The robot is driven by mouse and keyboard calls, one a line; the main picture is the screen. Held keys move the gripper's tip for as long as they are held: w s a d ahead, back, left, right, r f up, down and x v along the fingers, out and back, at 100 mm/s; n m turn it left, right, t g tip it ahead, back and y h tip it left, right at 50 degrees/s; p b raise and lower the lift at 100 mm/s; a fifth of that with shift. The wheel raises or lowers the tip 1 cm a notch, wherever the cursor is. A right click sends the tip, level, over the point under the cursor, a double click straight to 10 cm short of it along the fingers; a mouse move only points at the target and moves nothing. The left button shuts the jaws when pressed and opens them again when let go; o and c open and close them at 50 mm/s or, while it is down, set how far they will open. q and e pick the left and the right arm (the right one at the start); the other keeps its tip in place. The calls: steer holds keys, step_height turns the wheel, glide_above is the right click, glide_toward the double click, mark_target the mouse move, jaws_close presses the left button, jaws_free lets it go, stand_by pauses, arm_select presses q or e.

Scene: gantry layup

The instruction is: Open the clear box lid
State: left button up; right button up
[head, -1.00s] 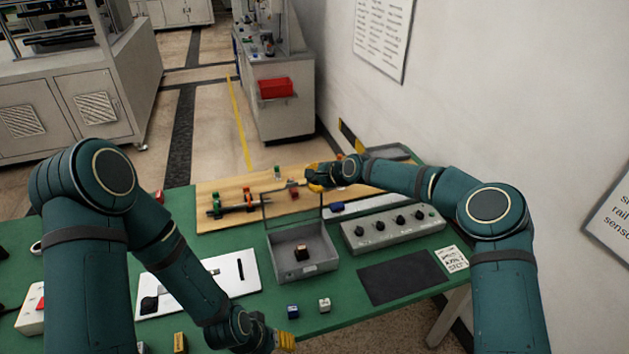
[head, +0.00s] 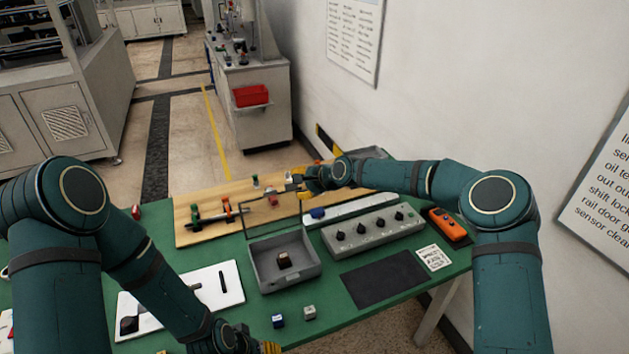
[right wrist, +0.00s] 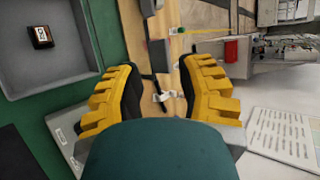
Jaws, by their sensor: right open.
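The grey box (head: 288,282) stands on the green table with a small dark block (head: 284,259) inside; part of the box and the block also show in the right wrist view (right wrist: 42,37). Its clear lid (head: 272,216), with a thin dark frame, stands raised at the back of the box. My right gripper (head: 298,182) is at the lid's upper right corner, its yellow fingers apart. In the right wrist view the open fingers (right wrist: 158,88) have a dark bar between them; I cannot tell whether they touch it. My left gripper (head: 268,347) is low at the picture's bottom edge, partly cut off.
Right of the box are a grey knob panel (head: 372,232), a dark mat (head: 383,280) and an orange device (head: 447,224). A wooden board (head: 190,232) with parts lies behind. A white plate (head: 205,290) is to the left, and two small cubes (head: 309,312) are in front.

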steer(key=v, duration=0.7)
steer(key=shift+s+d, duration=0.2)
steer(key=shift+d, duration=0.05)
steer(key=shift+r, duration=0.15)
steer(key=s+f+n+g+b, duration=0.1)
steer(key=s+f+n, duration=0.1)
steer(key=s+f, duration=0.5)
steer(key=s+f+n+g+h+b, duration=0.1)
steer(key=s+f+n+b, duration=0.1)
steer(key=s+f, duration=0.6)
steer(key=s+d+f+n+g+h+b, duration=0.1)
steer(key=s+f+n+b, duration=0.1)
steer(key=s+f, duration=0.6)
steer(key=shift+s+f+n+g, duration=0.2)
steer(key=shift+f+n, duration=0.1)
steer(key=shift+f, duration=0.5)
steer(key=shift+s+f+n+g, duration=0.1)
steer(key=shift+f+n+g, duration=0.15)
steer(key=shift+f, duration=0.5)
steer(key=s+d+f+n+g+h+b, duration=0.1)
steer(key=s+d+f, duration=0.4)
steer(key=s, duration=0.6)
steer(key=shift+s+n+h+b, duration=0.4)
steer(key=shift+n+h, duration=0.2)
steer(key=shift+n, duration=0.35)
